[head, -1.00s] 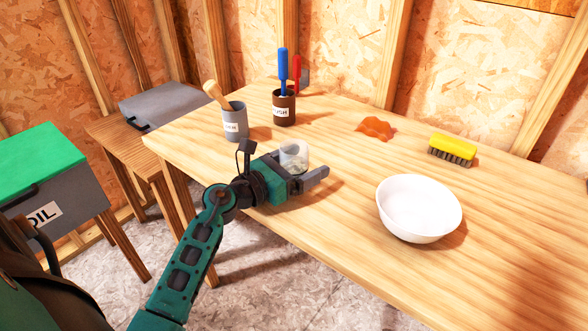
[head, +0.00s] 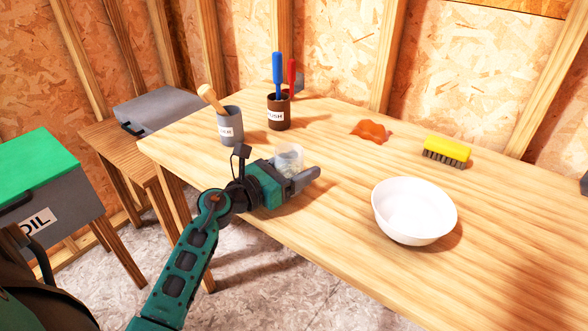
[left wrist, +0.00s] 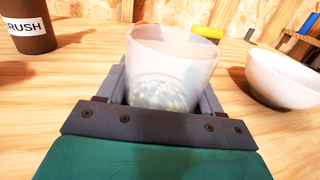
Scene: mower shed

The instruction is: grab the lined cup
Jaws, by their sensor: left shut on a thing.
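A translucent whitish cup (head: 289,157) stands upright between the fingers of my left gripper (head: 296,176) near the front edge of the table. In the left wrist view the cup (left wrist: 172,62) fills the space between the two fingers, and pale speckled contents or a patterned base show low in it. My left gripper (left wrist: 165,92) is shut on the cup, with a finger along each side. I cannot tell whether the cup's base touches the table. My right gripper is not in view.
A white bowl (head: 413,212) is to the right on the wooden table (head: 330,235). A grey holder (head: 230,127) and a brown holder (head: 279,113) with tools stand behind the cup. An orange cloth-like piece (head: 371,131) and a yellow brush (head: 446,150) lie farther back.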

